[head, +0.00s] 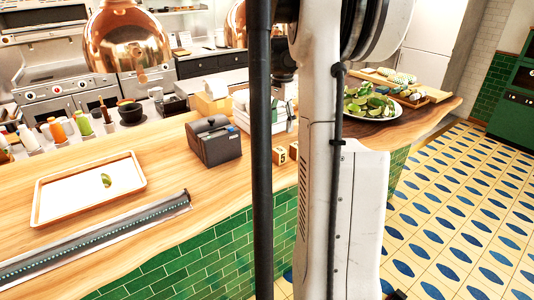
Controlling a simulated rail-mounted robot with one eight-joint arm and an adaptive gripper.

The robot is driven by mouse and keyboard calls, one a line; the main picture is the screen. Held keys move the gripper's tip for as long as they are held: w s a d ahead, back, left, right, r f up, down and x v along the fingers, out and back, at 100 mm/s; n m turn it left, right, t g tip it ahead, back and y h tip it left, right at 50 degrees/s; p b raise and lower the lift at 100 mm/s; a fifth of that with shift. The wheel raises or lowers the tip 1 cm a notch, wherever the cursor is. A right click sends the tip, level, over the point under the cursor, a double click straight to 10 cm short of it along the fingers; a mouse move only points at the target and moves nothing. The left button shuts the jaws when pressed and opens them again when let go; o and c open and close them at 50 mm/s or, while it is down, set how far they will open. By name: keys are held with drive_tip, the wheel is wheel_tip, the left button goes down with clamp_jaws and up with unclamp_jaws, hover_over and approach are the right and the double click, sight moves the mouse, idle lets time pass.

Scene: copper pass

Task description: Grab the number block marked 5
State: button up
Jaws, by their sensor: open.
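Two small wooden number blocks stand on the wooden counter (160,185) near its front edge, right of the dark box. The left block (279,156) has a dark character on its face, which looks like a 5 or a 6. The right block (293,150) also has a dark mark, too small to read surely. My white arm link stands just right of the blocks and hides the counter behind it. I cannot make out my gripper's fingers in this view.
A dark grey box-like device (214,141) stands left of the blocks. A white tray (88,205) with green pieces lies at the left, behind a long metal strip (90,245). A plate of greens (375,114) sits at the back right. Copper lamps (125,38) hang above.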

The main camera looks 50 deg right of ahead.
sight(280, 150)
drive_tip(key=f, duration=0.8)
drive_tip(key=shift+d+f+p, duration=0.2)
drive_tip(key=shift+f+p, duration=0.1)
drive_tip(key=shift+w+f+p, duration=0.15)
drive_tip(key=shift+f+p, duration=0.1)
drive_tip(key=shift+f, duration=1.1)
drive_tip(key=shift+w+f+p, duration=0.15)
drive_tip(key=shift+f+p, duration=0.1)
drive_tip(key=shift+f, duration=1.1)
drive_tip(key=c, duration=1.2)
drive_tip(key=shift+r, duration=0.1)
drive_tip(key=shift+c, duration=0.2)
